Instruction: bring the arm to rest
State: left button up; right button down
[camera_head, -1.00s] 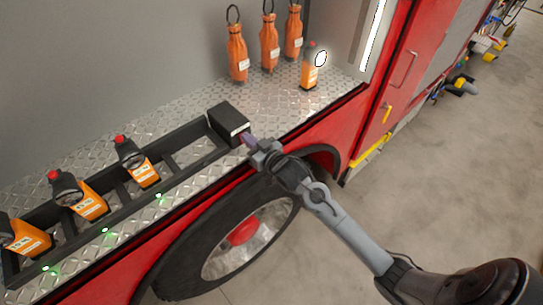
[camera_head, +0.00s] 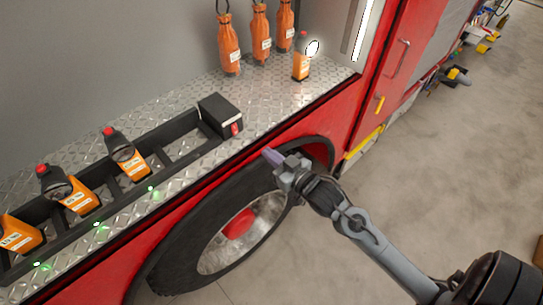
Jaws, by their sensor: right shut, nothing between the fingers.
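My right gripper (camera_head: 276,158) is shut and empty. My right arm comes in from the lower right. At the rack's right end is a black box (camera_head: 219,113) with a red switch (camera_head: 236,129) on its front, now uncovered. My left gripper is not in view.
Orange pump bottles (camera_head: 128,157) sit in the rack, with green lights along its front edge. Another orange bottle (camera_head: 301,66) stands on the metal shelf.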

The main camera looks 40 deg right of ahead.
dwell(0.4)
jog(key=s+a+f+g+p, duration=0.2)
jog(key=s+a+g, duration=0.1)
jog(key=s, duration=0.4)
jog(key=s+a+f+n+g+p, duration=0.1)
jog(key=s+a+f+g+p, duration=0.1)
jog(key=s+g, duration=0.3)
jog(key=s+a+f+g+p, duration=0.2)
jog(key=s+a+f+g, duration=0.2)
jog(key=s, duration=0.5)
jog(key=shift+s+f+n+g, duration=0.3)
jog(key=shift+s+g, duration=0.1)
jog(key=shift+g, duration=0.1)
